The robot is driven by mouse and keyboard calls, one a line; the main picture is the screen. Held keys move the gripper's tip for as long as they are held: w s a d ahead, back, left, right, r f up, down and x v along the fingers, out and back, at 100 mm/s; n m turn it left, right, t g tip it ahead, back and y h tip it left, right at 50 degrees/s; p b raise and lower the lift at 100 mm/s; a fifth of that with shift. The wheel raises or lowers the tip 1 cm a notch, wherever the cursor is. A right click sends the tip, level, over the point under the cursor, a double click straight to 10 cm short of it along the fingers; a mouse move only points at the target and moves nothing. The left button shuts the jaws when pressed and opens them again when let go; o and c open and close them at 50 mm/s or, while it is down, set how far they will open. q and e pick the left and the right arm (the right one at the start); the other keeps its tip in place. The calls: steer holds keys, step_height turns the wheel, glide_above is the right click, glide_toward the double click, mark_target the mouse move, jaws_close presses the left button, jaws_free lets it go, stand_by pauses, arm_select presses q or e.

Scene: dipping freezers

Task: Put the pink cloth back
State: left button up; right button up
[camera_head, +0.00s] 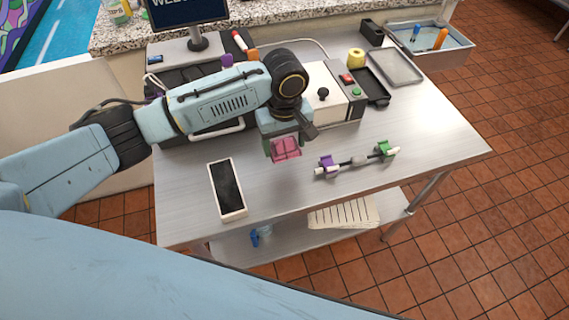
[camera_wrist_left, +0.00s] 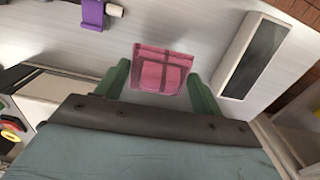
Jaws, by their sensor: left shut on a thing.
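The pink cloth (camera_head: 286,148) is folded into a small square with darker lines across it. My left gripper (camera_head: 284,138) is shut on it, above the steel table (camera_head: 420,150). In the left wrist view the cloth (camera_wrist_left: 162,70) sits between the two green fingers of the gripper (camera_wrist_left: 160,82). I cannot tell from these views how high above the table the cloth is. My right gripper is not in view.
A phone-like black and white slab (camera_head: 227,188) lies left of the cloth. A rod with purple and green clips (camera_head: 357,161) lies right. A white box with buttons (camera_head: 335,95) and a grey tray (camera_head: 396,67) stand behind. The table's front middle is clear.

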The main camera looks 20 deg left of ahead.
mark_target(285, 148)
arm_select(q)
step_height(285, 148, down, 3)
steer(key=shift+f, duration=0.2)
step_height(285, 148, down, 4)
steer(key=shift+r+p, duration=0.1)
steer(key=shift+p, duration=0.45)
steer(key=shift+f, duration=0.2)
steer(key=shift+f, duration=0.15)
steer(key=o, duration=1)
steer(key=shift+c, duration=0.2)
